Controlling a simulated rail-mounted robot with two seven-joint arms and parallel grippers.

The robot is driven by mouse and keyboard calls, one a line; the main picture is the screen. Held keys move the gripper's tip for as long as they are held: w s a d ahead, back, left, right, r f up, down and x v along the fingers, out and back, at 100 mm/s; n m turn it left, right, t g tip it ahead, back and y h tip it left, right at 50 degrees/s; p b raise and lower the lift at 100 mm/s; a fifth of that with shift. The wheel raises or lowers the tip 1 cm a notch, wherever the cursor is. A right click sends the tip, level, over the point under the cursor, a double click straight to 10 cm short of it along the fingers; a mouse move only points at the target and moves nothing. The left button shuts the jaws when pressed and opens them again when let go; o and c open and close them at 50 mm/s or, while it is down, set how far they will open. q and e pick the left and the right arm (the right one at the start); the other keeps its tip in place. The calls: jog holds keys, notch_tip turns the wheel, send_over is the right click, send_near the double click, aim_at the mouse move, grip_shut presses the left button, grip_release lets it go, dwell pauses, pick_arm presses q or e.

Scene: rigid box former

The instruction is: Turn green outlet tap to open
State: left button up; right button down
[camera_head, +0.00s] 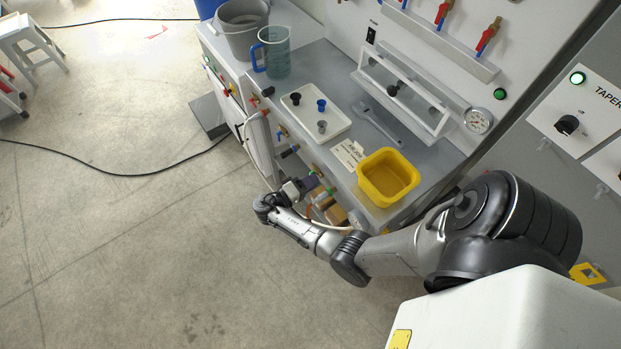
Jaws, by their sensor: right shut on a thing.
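The green outlet tap (331,190) shows as a small green spot on the front of the bench, low under the worktop edge. My right gripper (311,183) is at the tap, shut on it. The gripper's body hides much of the tap, so I cannot tell how far its handle is turned. My left gripper is not in view.
Other coloured taps line the bench front, including a blue one (290,151). A hose (247,140) hangs near my right arm. A yellow tub (388,177), a white tray (315,116) and a jug (274,52) stand on the worktop.

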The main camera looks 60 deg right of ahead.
jog(key=shift+r+n+p, duration=0.25)
jog(key=shift+n+p, duration=0.25)
jog(key=shift+n, duration=0.4)
jog(key=c, duration=1.2)
grip_release()
jog(key=b+v, duration=0.2)
jog(key=v, duration=1.2)
jog(key=shift+s+f, duration=0.1)
